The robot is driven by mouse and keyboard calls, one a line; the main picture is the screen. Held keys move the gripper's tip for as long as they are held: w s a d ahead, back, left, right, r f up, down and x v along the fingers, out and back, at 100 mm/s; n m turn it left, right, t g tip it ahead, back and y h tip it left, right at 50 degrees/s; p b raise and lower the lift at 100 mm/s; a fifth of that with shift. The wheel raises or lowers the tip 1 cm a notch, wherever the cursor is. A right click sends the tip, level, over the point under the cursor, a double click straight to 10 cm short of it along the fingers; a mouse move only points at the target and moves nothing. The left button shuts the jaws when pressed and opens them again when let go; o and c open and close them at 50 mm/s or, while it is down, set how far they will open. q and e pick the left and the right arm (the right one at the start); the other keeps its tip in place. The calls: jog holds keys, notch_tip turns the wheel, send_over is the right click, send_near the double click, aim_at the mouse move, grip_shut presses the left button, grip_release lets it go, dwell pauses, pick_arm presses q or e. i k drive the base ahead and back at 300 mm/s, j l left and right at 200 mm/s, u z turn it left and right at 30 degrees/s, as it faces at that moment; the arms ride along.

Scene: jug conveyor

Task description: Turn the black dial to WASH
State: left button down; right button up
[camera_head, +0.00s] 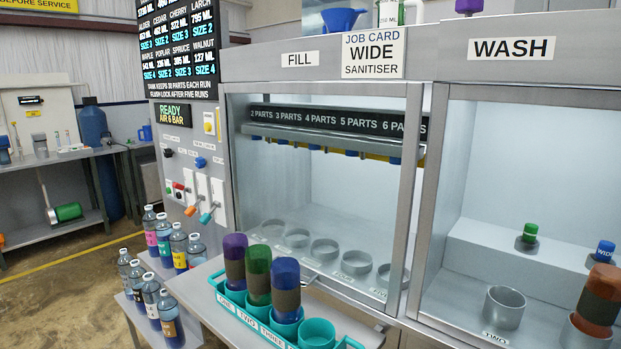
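A small black dial (168,153) sits on the grey control panel (180,130) at the left of the machine, below the green-lettered READY display (174,115). Its pointer direction and the small labels around it are too small to read. A blue knob (200,162) sits to its right on the same panel. A large WASH sign (511,48) marks the right-hand bay, away from the dial. Neither of my grippers is in view.
Below the dial are red and green buttons and levers with orange (190,210) and teal (207,216) handles. Several labelled bottles (163,240) stand in front of the panel. A teal rack (240,318) holds purple, green and blue jugs. A red-brown jug (598,300) stands at the far right.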

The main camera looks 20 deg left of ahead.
aim_at(168, 153)
jog(key=u, duration=1.3)
jog(key=i+j, duration=0.6)
jog(key=i+j+z, duration=0.1)
jog(key=i+j, duration=1.05)
jog(key=j, duration=0.25)
jog(key=i+j+z, duration=0.1)
jog(key=i+j, duration=0.5)
jog(key=j, duration=0.1)
